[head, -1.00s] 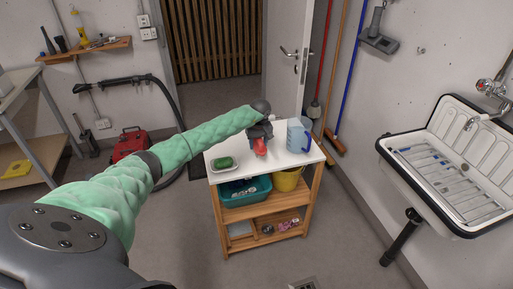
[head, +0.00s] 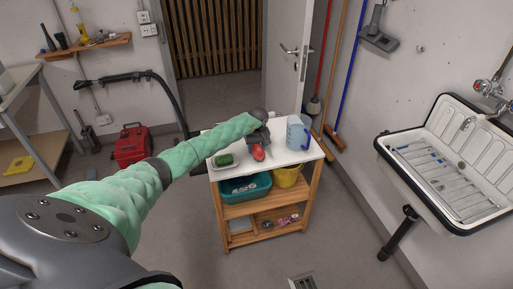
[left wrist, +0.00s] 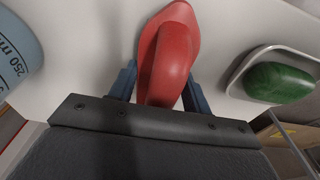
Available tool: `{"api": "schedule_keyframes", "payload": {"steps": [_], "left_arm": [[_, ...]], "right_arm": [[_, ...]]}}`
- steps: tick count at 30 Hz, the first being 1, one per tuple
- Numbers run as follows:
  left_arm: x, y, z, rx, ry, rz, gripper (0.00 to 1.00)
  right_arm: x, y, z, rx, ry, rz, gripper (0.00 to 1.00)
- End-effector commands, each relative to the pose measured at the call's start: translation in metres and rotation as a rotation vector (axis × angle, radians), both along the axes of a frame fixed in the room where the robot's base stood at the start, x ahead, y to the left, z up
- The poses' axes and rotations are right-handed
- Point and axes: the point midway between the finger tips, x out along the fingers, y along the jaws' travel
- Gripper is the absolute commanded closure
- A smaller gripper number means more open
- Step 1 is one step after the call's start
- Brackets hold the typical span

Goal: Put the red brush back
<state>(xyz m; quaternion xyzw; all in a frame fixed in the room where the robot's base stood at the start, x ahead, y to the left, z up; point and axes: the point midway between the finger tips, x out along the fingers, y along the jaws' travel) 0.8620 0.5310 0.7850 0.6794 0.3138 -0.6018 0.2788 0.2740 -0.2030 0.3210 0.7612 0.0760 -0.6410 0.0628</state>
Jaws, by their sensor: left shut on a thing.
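The red brush (head: 258,153) is at the top of the small wooden cart, between a green soap in a dish and a blue measuring jug. My left gripper (head: 258,139) reaches over the cart top from the left and is shut on the brush. In the left wrist view the red brush (left wrist: 172,50) sits between the two blue-grey fingers of my left gripper (left wrist: 158,88). Its underside is hidden, and I cannot tell whether it touches the white top. My right gripper is not in view.
The white cart top (head: 284,157) also holds the green soap (head: 225,160) in its dish and the jug (head: 298,133). A teal tub (head: 245,187) and a yellow bucket (head: 288,176) stand on the shelf below. A sink (head: 450,165) is on the right wall.

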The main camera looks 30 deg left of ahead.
Motion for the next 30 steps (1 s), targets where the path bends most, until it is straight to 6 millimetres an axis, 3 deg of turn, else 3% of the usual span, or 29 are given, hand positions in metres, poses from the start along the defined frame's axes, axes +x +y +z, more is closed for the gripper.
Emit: {"api": "schedule_keyframes", "payload": {"steps": [8, 9, 12, 26, 30], "left_arm": [[0.0, 0.0, -0.002, 0.0, 0.0, 0.0, 0.8], [0.0, 0.0, -0.002, 0.0, 0.0, 0.0, 0.48], [0.0, 0.0, -0.002, 0.0, 0.0, 0.0, 0.3], [0.0, 0.0, 0.0, 0.0, 0.0, 0.0, 0.3], [0.0, 0.0, 0.005, 0.0, -0.001, 0.0, 0.3]], "right_arm": [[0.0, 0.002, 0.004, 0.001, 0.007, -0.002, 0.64], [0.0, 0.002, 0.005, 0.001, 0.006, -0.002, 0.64], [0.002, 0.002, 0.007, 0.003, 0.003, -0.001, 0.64], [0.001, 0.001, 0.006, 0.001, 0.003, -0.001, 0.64], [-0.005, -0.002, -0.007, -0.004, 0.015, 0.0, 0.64]]}}
